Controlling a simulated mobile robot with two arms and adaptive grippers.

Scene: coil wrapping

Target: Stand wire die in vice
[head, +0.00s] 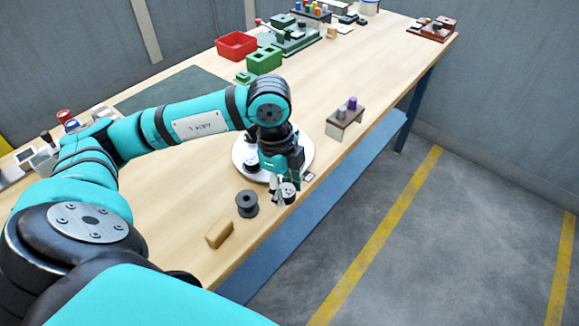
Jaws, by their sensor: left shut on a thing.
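My left gripper (280,188) reaches down over the near right edge of the bench, in front of a white round plate. It is shut on a small grey round piece (289,193), which looks like the wire die; the fingers hide part of it. I cannot tell for sure whether this piece touches the bench. No vice can be made out with certainty; a green metal fixture (292,42) stands far back on the bench. My right gripper is not in view.
A black spool (247,204) and a tan block (219,233) are left of the gripper. The white round plate (243,150) lies under my arm. A block with purple and grey pegs (345,121) stands near the right edge. A red bin (236,46) is farther back.

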